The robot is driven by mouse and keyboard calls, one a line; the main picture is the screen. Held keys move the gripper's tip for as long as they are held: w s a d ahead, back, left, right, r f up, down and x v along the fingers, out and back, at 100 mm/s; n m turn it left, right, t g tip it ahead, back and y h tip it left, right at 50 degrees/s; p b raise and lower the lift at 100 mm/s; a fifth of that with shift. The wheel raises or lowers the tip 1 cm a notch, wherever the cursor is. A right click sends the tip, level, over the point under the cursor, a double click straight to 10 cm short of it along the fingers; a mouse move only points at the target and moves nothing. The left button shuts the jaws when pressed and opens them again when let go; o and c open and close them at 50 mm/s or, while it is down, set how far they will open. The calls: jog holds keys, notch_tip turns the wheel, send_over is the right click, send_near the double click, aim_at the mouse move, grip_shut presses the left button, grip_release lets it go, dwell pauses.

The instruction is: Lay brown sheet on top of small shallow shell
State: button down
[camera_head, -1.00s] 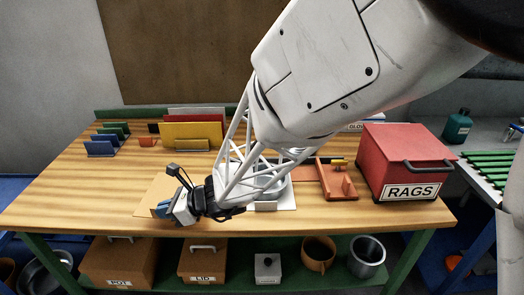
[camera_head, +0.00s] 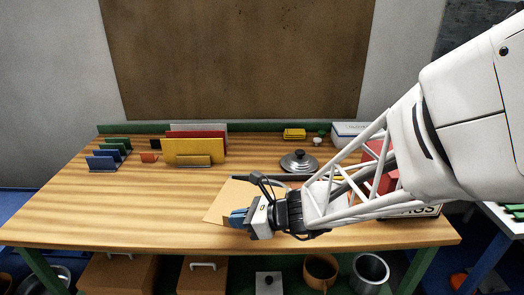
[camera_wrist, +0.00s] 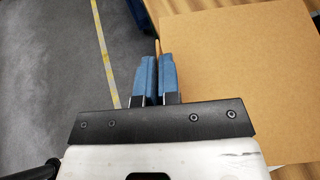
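The brown sheet (camera_head: 222,203) is a flat tan square near the front middle of the bench. It fills the right side of the wrist view (camera_wrist: 245,70). My gripper (camera_head: 238,217) is at its near edge, with its blue fingers (camera_wrist: 157,75) almost together and the sheet's edge running to them. They appear shut on the sheet. I cannot tell how high the sheet is above the bench. A round metal lid-like piece with a dark knob (camera_head: 299,160) sits just behind the sheet. I cannot make out the small shallow shell; my arm and the sheet hide that area.
Racked yellow and red plates (camera_head: 193,150) stand at the back left, with blue and green plates (camera_head: 102,161) further left. The red rags box (camera_head: 385,182) is partly behind my arm at right. The left front of the bench (camera_head: 130,215) is clear.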

aim_at(258, 190)
jog(key=s+d+m+t, duration=0.1)
jog(key=s+d, duration=0.2)
jog(key=d, duration=0.6)
jog(key=shift+s+d+r+h, duration=0.15)
jog(key=shift+s+r+h, duration=0.15)
jog(key=shift+s+r, duration=0.1)
jog(key=shift+w, duration=0.1)
jog(key=w+a, duration=0.1)
jog(key=w, duration=0.4)
jog(key=w+a+f, duration=0.1)
jog(key=w+a, duration=0.1)
jog(key=w, duration=0.3)
jog(key=w+a, duration=0.1)
jog(key=w, duration=0.4)
jog(key=shift+w+a+f, duration=0.1)
jog(key=shift+a+f, duration=0.15)
jog(key=shift+a, duration=0.1)
jog(key=shift+f, duration=1.75)
jog(key=shift+f+t, duration=0.3)
jog(key=shift+f, duration=0.25)
jog(key=c, duration=1.3)
grip_release()
jog(key=shift+c, duration=0.2)
